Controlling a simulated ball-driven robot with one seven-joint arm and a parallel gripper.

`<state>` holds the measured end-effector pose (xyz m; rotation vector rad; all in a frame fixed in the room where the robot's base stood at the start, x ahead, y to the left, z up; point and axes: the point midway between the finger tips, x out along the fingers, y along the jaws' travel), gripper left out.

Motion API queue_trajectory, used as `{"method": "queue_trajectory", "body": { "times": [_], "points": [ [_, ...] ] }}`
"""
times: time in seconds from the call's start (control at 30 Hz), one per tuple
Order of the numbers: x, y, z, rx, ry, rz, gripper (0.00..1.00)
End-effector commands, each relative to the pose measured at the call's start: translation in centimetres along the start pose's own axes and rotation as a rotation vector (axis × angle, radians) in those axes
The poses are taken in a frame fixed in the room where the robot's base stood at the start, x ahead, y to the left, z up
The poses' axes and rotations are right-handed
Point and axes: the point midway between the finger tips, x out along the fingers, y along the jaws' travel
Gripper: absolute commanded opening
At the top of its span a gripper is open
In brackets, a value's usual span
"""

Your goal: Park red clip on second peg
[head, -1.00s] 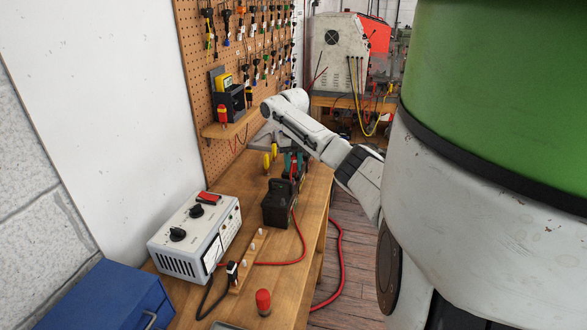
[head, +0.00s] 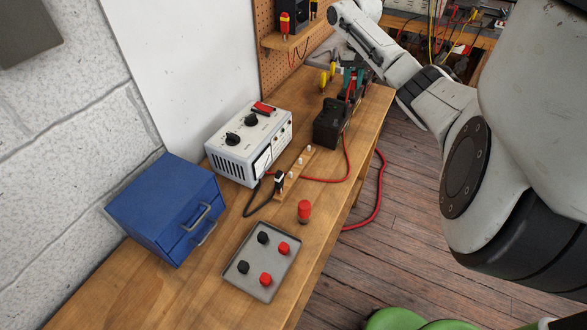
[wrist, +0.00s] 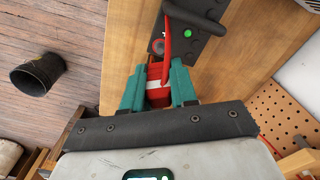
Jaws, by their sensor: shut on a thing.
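In the wrist view, my gripper (wrist: 158,92) has its teal fingers closed around the red clip (wrist: 158,97). A red cable (wrist: 168,45) runs from the clip over the black battery (wrist: 190,38). In the head view, my gripper (head: 350,80) is beside the far end of the battery (head: 328,124); the clip is hard to make out there. I cannot tell whether the clip touches a battery post. The wooden peg strip (head: 296,171) lies nearer, between the battery and the grey charger. A black clip (head: 279,178) sits at its near end; the white pegs (head: 300,160) beyond it look bare.
The charger (head: 248,145) and a blue drawer box (head: 168,208) stand on the wall side. A red-capped item (head: 304,211) and a grey tray (head: 246,287) with red and black knobs are at the near end. The red cable (head: 347,155) crosses the bench and hangs off its edge.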

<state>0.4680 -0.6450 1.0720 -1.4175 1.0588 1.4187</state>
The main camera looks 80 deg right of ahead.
Motion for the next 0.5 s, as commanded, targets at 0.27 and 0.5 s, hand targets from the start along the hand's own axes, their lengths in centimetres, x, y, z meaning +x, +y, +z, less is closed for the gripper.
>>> {"method": "queue_trajectory", "body": {
  "times": [0.27, 0.5],
  "points": [
    [-1.2, -0.1, 0.0, -0.001, 0.001, -0.001, 0.13],
    [-4.9, -0.1, -0.1, -0.001, 0.003, -0.002, 0.13]
  ]
}}
